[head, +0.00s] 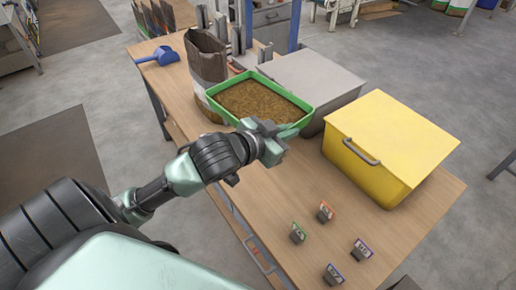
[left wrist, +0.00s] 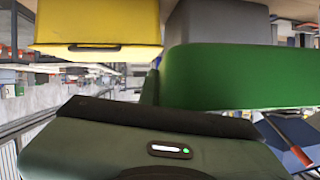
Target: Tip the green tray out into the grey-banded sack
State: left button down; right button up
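The green tray (head: 303,123), full of brown pellets, looks level and raised above the table. In the left wrist view its green side wall (left wrist: 240,78) fills the right part. My left gripper (head: 268,135) is at the tray's near rim and appears shut on it; the fingertips are partly hidden. The sack (head: 207,58) stands upright and open-topped behind the tray's left end. It is brown with a greyish band, and the tray hides part of its lower body. My right gripper is not in view.
A grey box (head: 325,75) stands behind the tray, and a yellow bin (head: 390,140) with a handle is to the right. A blue scoop (head: 160,56) lies at the far left of the table. Several small tagged clips (head: 298,234) stand at the front right.

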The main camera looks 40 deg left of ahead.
pick_arm(q)
jog(key=shift+s+a+f, duration=0.1)
jog(key=shift+s+f, duration=0.1)
jog(key=shift+f, duration=0.15)
jog(key=shift+f, duration=0.3)
notch_tip(320, 180, down, 16)
jog(key=shift+r+b, duration=0.2)
jog(key=shift+b, duration=0.45)
notch_tip(320, 180, down, 2)
jog(key=shift+f, duration=0.15)
jog(key=shift+f+p, duration=0.25)
jog(key=shift+p, duration=0.1)
jog(key=shift+f, duration=0.25)
